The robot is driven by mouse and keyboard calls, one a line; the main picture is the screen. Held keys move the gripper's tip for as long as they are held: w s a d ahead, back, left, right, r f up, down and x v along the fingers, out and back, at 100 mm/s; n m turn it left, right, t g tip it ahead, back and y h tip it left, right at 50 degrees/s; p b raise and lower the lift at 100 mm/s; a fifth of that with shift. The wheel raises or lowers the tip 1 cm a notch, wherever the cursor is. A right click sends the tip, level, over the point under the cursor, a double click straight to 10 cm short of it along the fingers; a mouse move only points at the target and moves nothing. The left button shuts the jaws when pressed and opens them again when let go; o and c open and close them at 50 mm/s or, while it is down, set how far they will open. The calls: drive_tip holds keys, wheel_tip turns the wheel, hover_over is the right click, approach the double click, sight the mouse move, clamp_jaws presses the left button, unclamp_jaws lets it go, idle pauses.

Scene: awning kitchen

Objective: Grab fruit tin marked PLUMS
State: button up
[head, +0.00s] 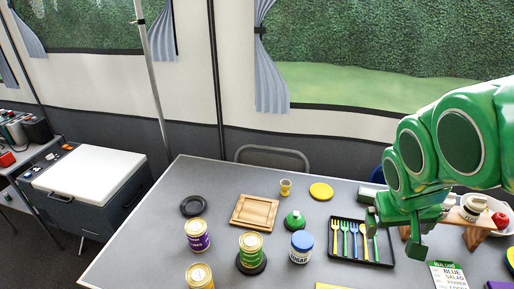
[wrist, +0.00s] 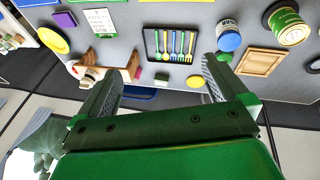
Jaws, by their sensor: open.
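A gold-topped tin with a purple label (head: 198,241) stands upright on the grey table, left of centre in the head view. Its label print is too small to read surely; purple suggests plums. A green-labelled tin (head: 250,250) stands on a black disc to its right and shows in the wrist view (wrist: 290,30). A third gold-topped tin (head: 199,276) is cut by the bottom edge, its label mostly hidden. My gripper (head: 395,233) is open and empty over the right part of the table, well right of the tins. Its spread fingers show in the wrist view (wrist: 160,88).
A sugar jar with a blue lid (head: 301,248) and a black cutlery tray (head: 374,263) lie between the tins and my gripper. A wooden board (head: 255,211), a black ring (head: 193,206) and a green-topped item (head: 294,221) are behind. Table left of the tins is clear.

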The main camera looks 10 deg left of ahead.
sight(201, 230)
drive_tip(key=w+a+n+t+y, duration=0.1)
drive_tip(key=w+a+n+t, duration=0.1)
drive_tip(key=w+a, duration=0.35)
drive_tip(key=w+a+n+t+y, duration=0.1)
drive_tip(key=w+a+t, duration=0.15)
drive_tip(key=w, duration=0.55)
drive_tip(key=w+a+r+n+t+y, duration=0.1)
drive_tip(key=w+a+n+y, duration=0.3)
drive_tip(key=a, duration=0.8)
drive_tip(key=s+a+n+g+y, duration=0.25)
drive_tip(key=s+a+y, duration=0.2)
drive_tip(key=a, duration=0.75)
drive_tip(key=s+a+n+g+y, duration=0.25)
drive_tip(key=s+a+y, duration=0.2)
drive_tip(key=a, duration=0.75)
wheel_tip(201, 230, down, 30)
drive_tip(key=w+r, duration=0.1)
drive_tip(key=shift+n, duration=0.4)
drive_tip(key=x, duration=0.6)
drive_tip(key=shift+w+a+f, duration=0.2)
drive_tip(key=shift+w+r+x, duration=0.1)
drive_tip(key=shift+x, duration=1.2)
drive_tip(key=shift+w+r+x, duration=0.1)
drive_tip(key=shift+r+x, duration=0.05)
drive_tip(key=shift+x, duration=1.15)
